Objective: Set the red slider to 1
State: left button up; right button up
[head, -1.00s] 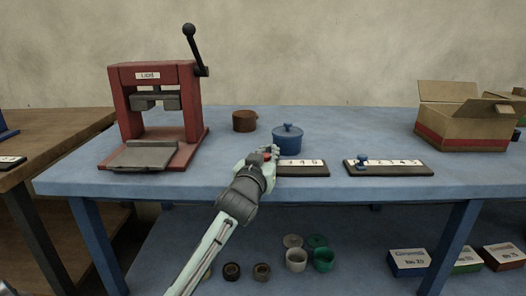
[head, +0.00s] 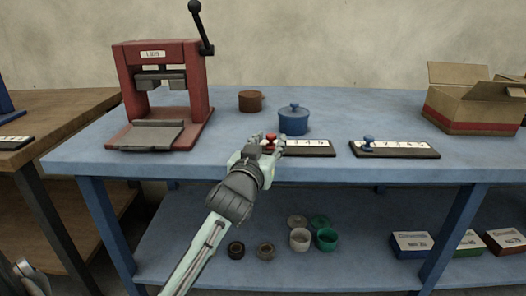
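The red slider (head: 271,137) is a small red knob at the left end of a dark rail (head: 318,154) with a white number strip, near the table's front edge. The right-hand numbers, up to 5, show. The strip's left end is hidden behind my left gripper, so I cannot read the number at the knob. My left gripper (head: 262,146) is just in front of the red knob, its fingers spread apart. The knob shows above and between the fingers, and I cannot tell whether they touch it. My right gripper is not in view.
A second rail (head: 410,153) with a blue knob (head: 368,142) lies to the right. A blue lidded pot (head: 294,121) stands behind the red slider's rail. A red press (head: 190,95) stands left and an open cardboard box (head: 470,112) right on the blue table (head: 230,115).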

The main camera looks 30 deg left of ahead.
pick_arm(q)
jog(key=v, duration=0.6)
jog(key=shift+s, duration=0.2)
jog(key=shift+d+f, duration=0.1)
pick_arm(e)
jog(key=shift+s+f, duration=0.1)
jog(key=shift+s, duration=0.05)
